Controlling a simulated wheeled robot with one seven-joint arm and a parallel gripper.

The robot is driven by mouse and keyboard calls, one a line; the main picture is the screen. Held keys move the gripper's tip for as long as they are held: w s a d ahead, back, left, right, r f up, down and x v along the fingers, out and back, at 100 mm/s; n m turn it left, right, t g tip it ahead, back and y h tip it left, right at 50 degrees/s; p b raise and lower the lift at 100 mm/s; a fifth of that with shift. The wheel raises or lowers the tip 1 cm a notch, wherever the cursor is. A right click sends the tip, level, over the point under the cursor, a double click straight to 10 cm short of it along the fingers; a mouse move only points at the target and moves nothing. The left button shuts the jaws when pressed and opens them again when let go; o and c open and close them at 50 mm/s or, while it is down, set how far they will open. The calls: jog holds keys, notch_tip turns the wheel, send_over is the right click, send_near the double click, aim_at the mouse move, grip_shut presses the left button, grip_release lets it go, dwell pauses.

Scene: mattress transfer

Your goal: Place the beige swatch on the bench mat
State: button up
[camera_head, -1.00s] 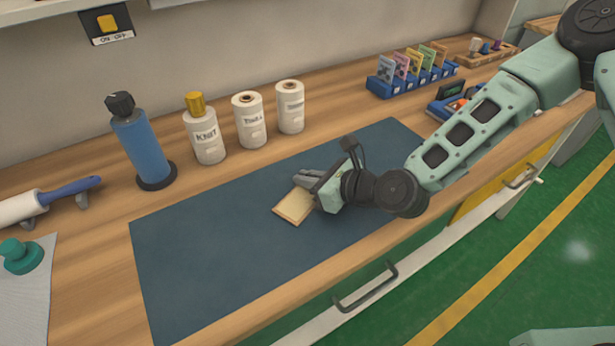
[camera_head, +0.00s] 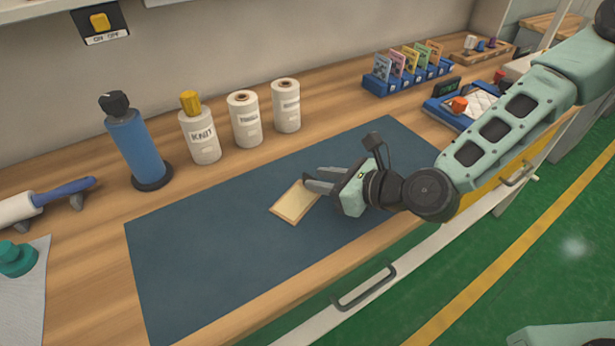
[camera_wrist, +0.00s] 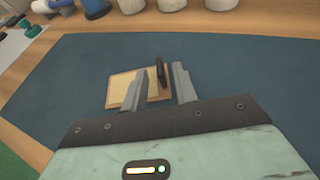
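The beige swatch (camera_head: 293,203) lies flat on the dark blue bench mat (camera_head: 205,265), around the mat's middle. My gripper (camera_head: 313,180) is just to the right of the swatch in the head view, with its fingers apart and nothing between them. In the wrist view the swatch (camera_wrist: 122,88) lies beyond and to the left of my open gripper (camera_wrist: 163,80), partly covered by a finger. A small dark upright part, which I cannot identify, shows at the swatch's right edge there.
A blue bottle (camera_head: 133,148) and several white containers, one marked KNIT (camera_head: 201,138), stand behind the mat. A blue card rack (camera_head: 405,75) and a blue tray (camera_head: 452,112) are at the back right. A roller (camera_head: 45,204) lies at the left.

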jog(key=p+v, duration=0.1)
jog(key=v, duration=0.1)
jog(key=p+v, duration=0.1)
jog(key=v, duration=0.2)
jog(key=shift+r, duration=0.35)
jog(key=s+d+p, duration=0.1)
jog(key=p, duration=0.2)
jog(key=shift+d, duration=0.2)
